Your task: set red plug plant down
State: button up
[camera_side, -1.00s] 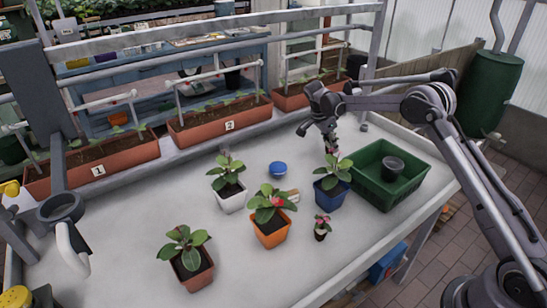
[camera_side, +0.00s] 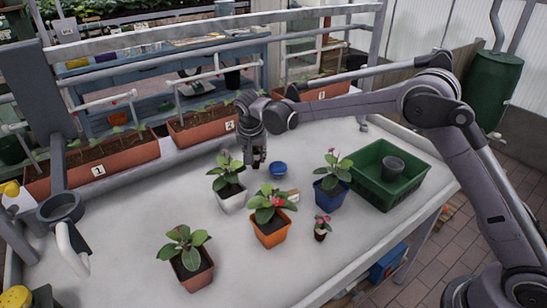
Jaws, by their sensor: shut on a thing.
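My gripper (camera_side: 257,152) points down over the back middle of the white table, near the flower of the white-potted plant. It is shut on a small dark, reddish thing, which I take as the red plug plant (camera_side: 259,162). Most of it is hidden by the fingers, and I cannot tell whether it touches the table. Another small plug plant (camera_side: 320,229), with a pinkish-red flower, stands upright on the table at the front right, apart from my gripper.
A blue bowl (camera_side: 278,169) lies just right of my gripper. Plants stand in a white pot (camera_side: 232,201), an orange pot (camera_side: 270,234), a blue pot (camera_side: 329,198) and a terracotta pot (camera_side: 195,272). A green tray (camera_side: 405,189) holds a dark pot. Planter boxes (camera_side: 203,130) line the back.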

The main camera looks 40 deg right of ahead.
jog(key=s+a+n+t+y, duration=0.15)
jog(key=a+n, duration=0.25)
jog(key=a, duration=0.5)
jog(key=s+a+n+g+y, duration=0.1)
jog(key=s+a+n, duration=0.25)
jog(key=a, duration=0.55)
jog(key=shift+t, duration=0.25)
jog(key=a+f, duration=0.2)
jog(key=a, duration=0.1)
jog(key=a+f, duration=0.2)
jog(key=a, duration=0.2)
jog(key=a+f, duration=0.1)
jog(key=a, duration=0.3)
jog(key=shift+s+a+f, duration=0.1)
jog(key=shift+s+f, duration=0.05)
jog(key=shift+f, duration=0.25)
jog(key=shift+a+f, duration=0.25)
jog(key=shift+a, duration=0.05)
jog(key=shift+f, duration=1.95)
jog(key=shift+f, duration=0.15)
jog(key=o, duration=0.9)
